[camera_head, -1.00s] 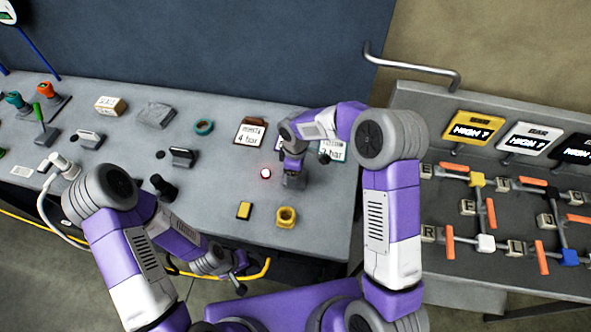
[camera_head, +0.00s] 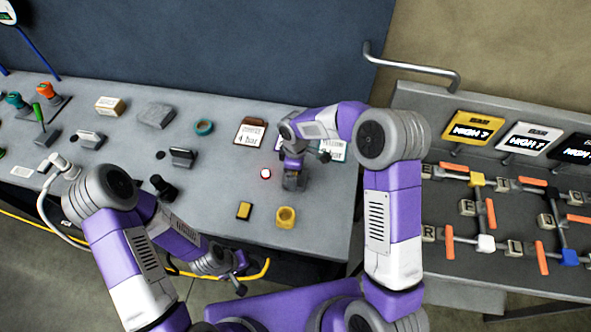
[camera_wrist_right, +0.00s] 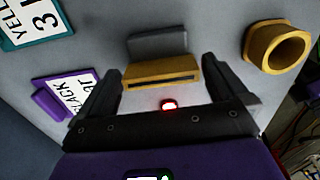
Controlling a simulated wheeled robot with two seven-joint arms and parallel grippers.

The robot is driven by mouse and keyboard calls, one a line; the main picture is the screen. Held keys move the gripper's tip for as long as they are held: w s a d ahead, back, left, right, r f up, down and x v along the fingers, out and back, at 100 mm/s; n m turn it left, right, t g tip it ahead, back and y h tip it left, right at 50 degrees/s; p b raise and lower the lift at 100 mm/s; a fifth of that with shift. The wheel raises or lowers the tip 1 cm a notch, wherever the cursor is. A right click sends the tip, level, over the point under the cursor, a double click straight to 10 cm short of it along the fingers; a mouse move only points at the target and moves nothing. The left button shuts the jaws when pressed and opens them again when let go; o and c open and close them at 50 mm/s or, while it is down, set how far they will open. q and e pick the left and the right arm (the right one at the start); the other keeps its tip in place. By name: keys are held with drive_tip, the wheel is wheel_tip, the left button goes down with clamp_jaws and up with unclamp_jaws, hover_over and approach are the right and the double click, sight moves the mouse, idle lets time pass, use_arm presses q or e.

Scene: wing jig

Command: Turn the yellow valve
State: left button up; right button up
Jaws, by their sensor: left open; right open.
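On the right bench, a yellow cube fitting (camera_head: 476,179) sits on a pipe run with orange handles (camera_head: 455,167) beside it. Behind it stands a yellow gauge (camera_head: 474,128) reading "HIGH ?". My right gripper (camera_head: 294,178) is over the grey left console, left of that bench and well apart from the fitting. In the right wrist view its jaws (camera_wrist_right: 160,98) are open, with a grey block with a yellow slotted face (camera_wrist_right: 160,70) beyond and between the fingers; contact cannot be told. My left gripper (camera_head: 240,275) is open and empty, low in front of the console.
A yellow ring (camera_head: 286,216) and a small yellow block (camera_head: 244,210) are on the console near my right gripper. A lit red button (camera_head: 265,173) is left of it. Label cards (camera_head: 249,133) stand behind.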

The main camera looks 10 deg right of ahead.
wheel_tip(320, 180, up, 7)
drive_tip(key=shift+r, duration=0.15)
idle(0.6)
